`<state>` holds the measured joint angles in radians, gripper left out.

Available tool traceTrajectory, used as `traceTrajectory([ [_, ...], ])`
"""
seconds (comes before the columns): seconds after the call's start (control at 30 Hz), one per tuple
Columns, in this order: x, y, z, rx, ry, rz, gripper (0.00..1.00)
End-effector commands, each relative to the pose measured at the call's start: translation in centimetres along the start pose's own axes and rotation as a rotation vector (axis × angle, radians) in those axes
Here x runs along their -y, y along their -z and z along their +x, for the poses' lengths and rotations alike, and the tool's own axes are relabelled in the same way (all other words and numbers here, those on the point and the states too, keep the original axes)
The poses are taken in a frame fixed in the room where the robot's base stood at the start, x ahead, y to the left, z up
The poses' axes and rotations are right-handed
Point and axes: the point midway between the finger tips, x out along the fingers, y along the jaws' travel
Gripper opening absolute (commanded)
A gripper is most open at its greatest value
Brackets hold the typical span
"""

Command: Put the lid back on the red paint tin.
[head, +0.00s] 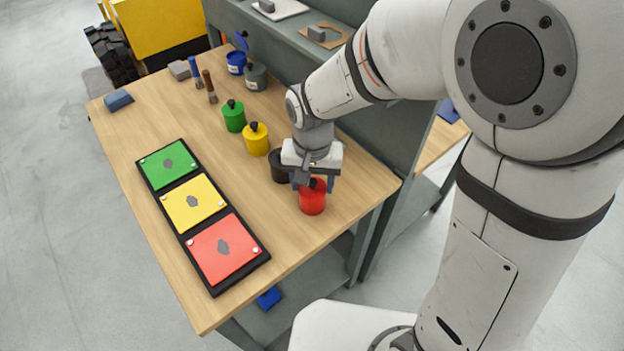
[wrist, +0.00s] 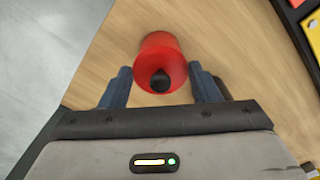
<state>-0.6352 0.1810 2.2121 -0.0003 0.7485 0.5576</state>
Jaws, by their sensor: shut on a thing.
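The red paint tin (head: 312,201) stands upright near the table's front right edge, at the end of a row of tins. Its red lid (wrist: 172,77) with a black knob (wrist: 160,81) shows between my fingers in the wrist view. The red tin (wrist: 158,40) shows beyond the lid. My gripper (head: 313,183) points down over the tin, with one blue finger on each side, and is shut on the red lid; its fingertips also show in the wrist view (wrist: 160,72). The lid sits at the tin's mouth. I cannot tell whether it is fully seated.
A black tin (head: 279,171) stands close behind my gripper, then yellow (head: 257,145) and green (head: 234,122) tins. A black tray (head: 212,287) with green, yellow and red panels lies left. Wood between is clear.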

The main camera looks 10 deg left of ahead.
Motion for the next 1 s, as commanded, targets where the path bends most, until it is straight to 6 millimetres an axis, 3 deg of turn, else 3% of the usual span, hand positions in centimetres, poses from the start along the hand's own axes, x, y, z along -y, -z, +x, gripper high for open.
traceTrajectory([
  [0.4, 0.05, -0.02, 0.03, 0.000, 0.000, -0.002, 0.35],
  [0.43, 0.05, -0.02, 0.03, 0.000, 0.000, -0.001, 0.58],
  [0.7, 0.04, -0.02, 0.03, 0.000, 0.000, -0.001, 0.80],
  [0.87, 0.04, -0.02, 0.03, 0.000, 0.000, -0.001, 0.82],
  [1.0, 0.04, -0.02, 0.04, 0.000, 0.000, -0.001, 0.92],
])
